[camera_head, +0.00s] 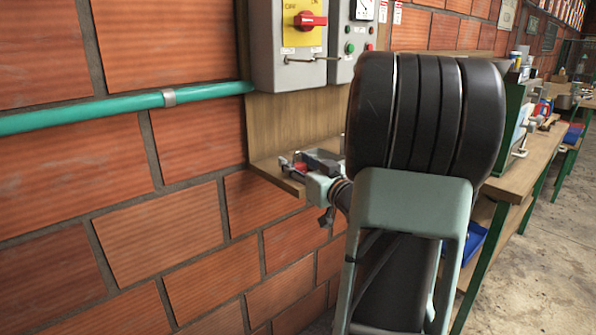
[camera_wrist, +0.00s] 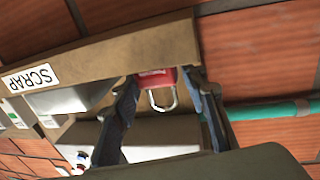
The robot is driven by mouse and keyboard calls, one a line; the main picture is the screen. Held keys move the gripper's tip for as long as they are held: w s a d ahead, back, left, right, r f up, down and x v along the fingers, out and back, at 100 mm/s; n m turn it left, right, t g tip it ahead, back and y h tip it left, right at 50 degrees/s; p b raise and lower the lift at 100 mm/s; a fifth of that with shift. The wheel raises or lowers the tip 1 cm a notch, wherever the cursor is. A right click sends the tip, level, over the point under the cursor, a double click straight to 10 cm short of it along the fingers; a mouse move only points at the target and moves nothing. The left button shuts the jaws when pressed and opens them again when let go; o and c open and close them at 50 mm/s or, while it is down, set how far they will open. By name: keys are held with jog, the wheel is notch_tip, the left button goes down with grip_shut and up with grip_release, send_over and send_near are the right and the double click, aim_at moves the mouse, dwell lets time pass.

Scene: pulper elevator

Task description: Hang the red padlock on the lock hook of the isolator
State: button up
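The red padlock (camera_wrist: 155,79) lies at the wooden shelf, its silver shackle showing in the wrist view. A little of its red also shows in the head view (camera_head: 299,166), mostly hidden by my gripper. My gripper (camera_wrist: 163,77) has its two fingers apart, one on each side of the padlock. A gap shows on the right side; contact on the left is unclear. The isolator (camera_head: 290,70) is a grey box with a yellow plate and red handle (camera_head: 310,21) on the wall above. Its metal lock hook (camera_head: 314,58) sticks out below the handle.
The wooden shelf (camera_head: 278,178) and backboard surround my gripper closely. A SCRAP label (camera_wrist: 30,77) shows in the wrist view. A green pipe (camera_head: 120,110) runs along the brick wall. A grey control box (camera_head: 345,65) stands beside the isolator; workbenches (camera_head: 530,165) lie right.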

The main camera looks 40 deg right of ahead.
jog(key=c, duration=1)
jog(key=shift+r, duration=0.1)
